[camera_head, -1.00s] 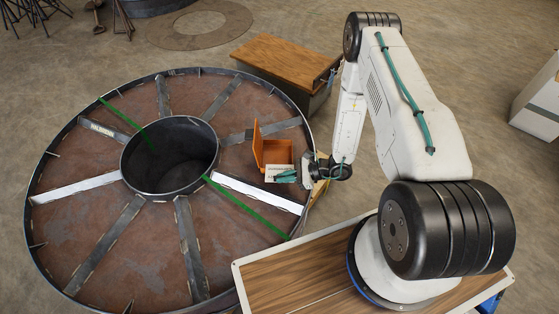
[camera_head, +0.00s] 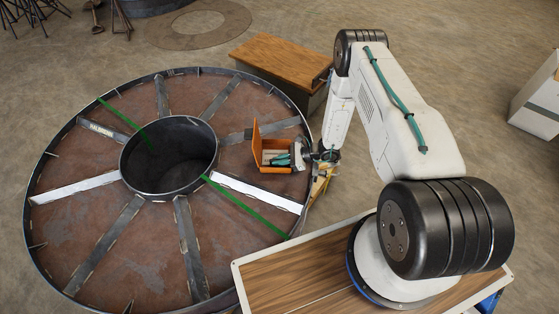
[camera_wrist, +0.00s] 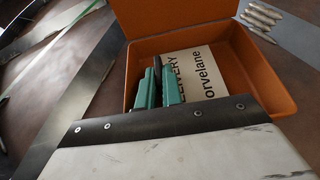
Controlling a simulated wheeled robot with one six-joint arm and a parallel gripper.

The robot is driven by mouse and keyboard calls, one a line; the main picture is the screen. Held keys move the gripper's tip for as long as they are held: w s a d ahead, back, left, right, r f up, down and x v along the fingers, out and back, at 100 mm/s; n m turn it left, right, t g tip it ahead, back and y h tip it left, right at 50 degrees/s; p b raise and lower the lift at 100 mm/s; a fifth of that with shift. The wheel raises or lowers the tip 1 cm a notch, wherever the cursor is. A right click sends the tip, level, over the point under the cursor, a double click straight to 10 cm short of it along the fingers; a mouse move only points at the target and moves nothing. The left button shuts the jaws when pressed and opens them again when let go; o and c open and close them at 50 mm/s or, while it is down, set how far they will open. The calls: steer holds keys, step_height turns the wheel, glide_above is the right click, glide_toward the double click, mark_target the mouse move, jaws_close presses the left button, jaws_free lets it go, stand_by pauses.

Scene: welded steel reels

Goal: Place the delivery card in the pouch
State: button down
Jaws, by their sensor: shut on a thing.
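The orange pouch (camera_head: 257,142) is an open box with its lid raised, at the right side of the big reel; its rim also shows in the wrist view (camera_wrist: 279,88). The cream delivery card (camera_wrist: 205,73) has dark print, partly covered by my fingers. My gripper (camera_head: 284,160) reaches in from the right, its green fingers (camera_wrist: 157,85) shut on the card's near left part. The card is within the pouch's outline, inside its walls as seen from the wrist. I cannot tell whether it touches the pouch floor.
A wooden-topped cabinet (camera_head: 282,61) stands behind the pouch. Several pale, pointed pieces (camera_wrist: 262,18) lie beyond the pouch's right side in the wrist view.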

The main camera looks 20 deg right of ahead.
steer(key=shift+f, duration=0.1)
steer(key=c, duration=1.6)
jaws_free()
steer(key=shift+o, duration=0.2)
